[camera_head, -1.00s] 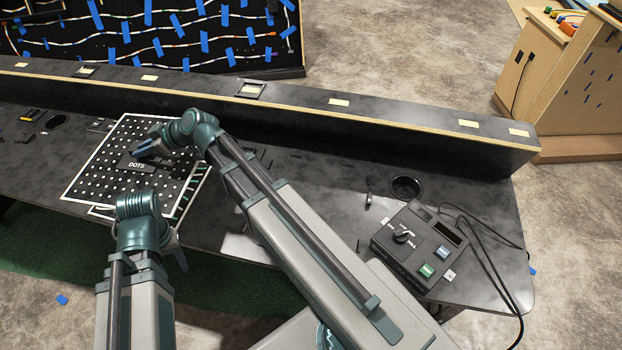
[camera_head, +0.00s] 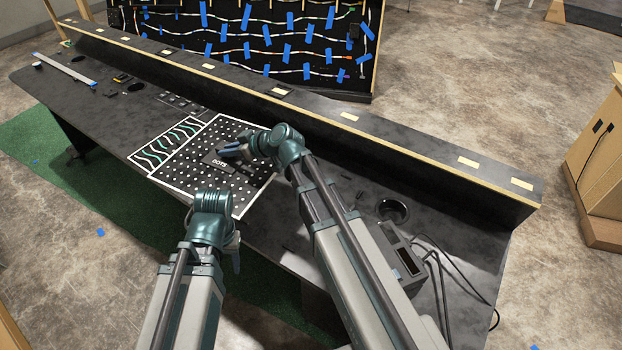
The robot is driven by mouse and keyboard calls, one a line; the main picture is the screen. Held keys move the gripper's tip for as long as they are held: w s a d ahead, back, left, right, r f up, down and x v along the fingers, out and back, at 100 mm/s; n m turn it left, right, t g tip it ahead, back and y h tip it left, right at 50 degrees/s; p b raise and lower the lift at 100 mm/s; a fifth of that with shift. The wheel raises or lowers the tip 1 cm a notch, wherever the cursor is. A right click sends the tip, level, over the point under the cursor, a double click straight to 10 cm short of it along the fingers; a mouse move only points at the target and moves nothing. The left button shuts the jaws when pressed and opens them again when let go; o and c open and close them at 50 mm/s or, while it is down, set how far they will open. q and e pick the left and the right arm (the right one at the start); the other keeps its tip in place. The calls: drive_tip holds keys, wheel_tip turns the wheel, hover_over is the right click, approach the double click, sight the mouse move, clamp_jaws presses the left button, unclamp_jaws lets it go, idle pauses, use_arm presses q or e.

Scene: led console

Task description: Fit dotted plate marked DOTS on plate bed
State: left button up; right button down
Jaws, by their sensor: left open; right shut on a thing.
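The dotted plate (camera_head: 223,135) is a black square with white dots, a white border and a raised bar labelled DOTS near its middle. My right gripper (camera_head: 231,151) is shut on it at the bar. To the plate's left, a white-bordered panel with wavy coloured strips (camera_head: 168,147) lies exposed on the dark console. I cannot tell whether this panel is the plate bed, or whether the dotted plate rests or hovers. My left gripper (camera_head: 234,255) is open, lower in the view, in front of the plate's near edge; its fingers are partly hidden.
A long raised ledge (camera_head: 350,139) runs behind the plate. A control box (camera_head: 400,262) with cables and a round hole (camera_head: 392,210) are to the right, partly behind my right arm. The console's left part (camera_head: 90,110) has free room and small items.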

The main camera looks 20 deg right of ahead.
sight(266, 160)
drive_tip(key=shift+m, duration=0.3)
drive_tip(key=d+f+b, duration=0.1)
drive_tip(key=d, duration=0.1)
drive_tip(key=s+d+f+b, duration=0.1)
drive_tip(key=d+f+b, duration=0.1)
drive_tip(key=d, duration=0.1)
drive_tip(key=d+f+b, duration=0.1)
drive_tip(key=d+f, duration=0.1)
drive_tip(key=d, duration=0.1)
drive_tip(key=shift+s+f+b, duration=0.1)
drive_tip(key=shift+s+b, duration=0.05)
drive_tip(key=shift+b, duration=0.15)
drive_tip(key=s+d+f+b, duration=0.2)
drive_tip(key=d, duration=0.3)
drive_tip(key=s+d+f+t+h+b, duration=0.1)
drive_tip(key=d+f+b, duration=0.2)
drive_tip(key=d, duration=0.3)
drive_tip(key=shift+s+m, duration=0.4)
drive_tip(key=shift+f, duration=0.15)
wheel_tip(266, 160, down, 7)
drive_tip(key=b, duration=0.7)
drive_tip(key=shift+r, duration=0.2)
drive_tip(key=shift+f+b, duration=1.05)
drive_tip(key=shift+b, duration=0.05)
drive_tip(key=c, duration=0.7)
unclamp_jaws()
